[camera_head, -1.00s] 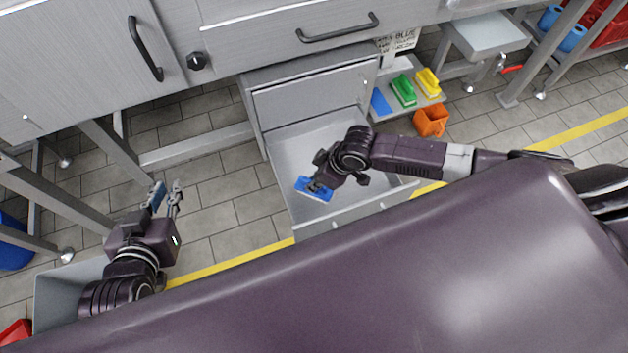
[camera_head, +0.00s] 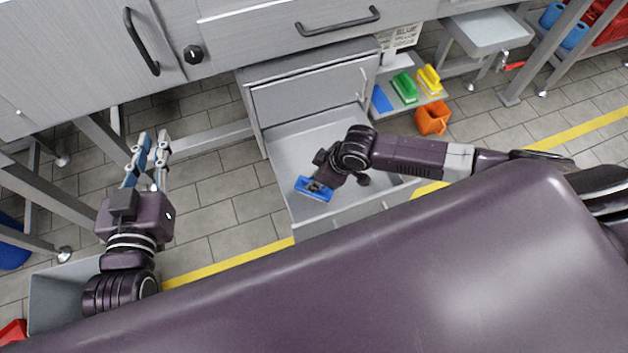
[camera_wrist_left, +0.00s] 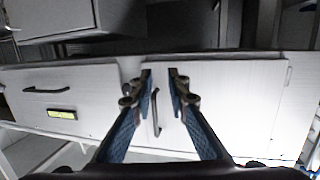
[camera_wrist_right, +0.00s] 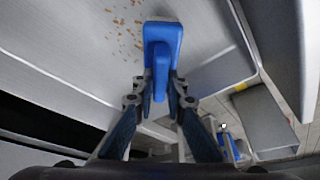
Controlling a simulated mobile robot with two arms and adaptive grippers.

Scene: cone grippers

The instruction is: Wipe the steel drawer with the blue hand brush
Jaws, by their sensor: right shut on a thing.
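The steel drawer (camera_head: 291,149) is pulled open under the bench in the head view. Its inside floor also shows in the right wrist view (camera_wrist_right: 75,55), with scattered brown crumbs (camera_wrist_right: 125,22) on it. My right gripper (camera_head: 318,180) is inside the drawer, shut on the blue hand brush (camera_head: 312,188). The brush also shows in the right wrist view (camera_wrist_right: 162,48), between the fingertips, over the drawer floor. Its bristles are hidden, so I cannot tell whether they touch. My left gripper (camera_head: 150,140) is open and empty, left of the drawer; its fingers are apart in the left wrist view (camera_wrist_left: 159,85).
A low shelf right of the drawer holds a blue item (camera_head: 381,99), a green brush (camera_head: 404,88) and a yellow brush (camera_head: 429,79). An orange container (camera_head: 432,119) is beside it. A grey bin (camera_head: 52,298) stands at lower left. Bench legs flank the left arm.

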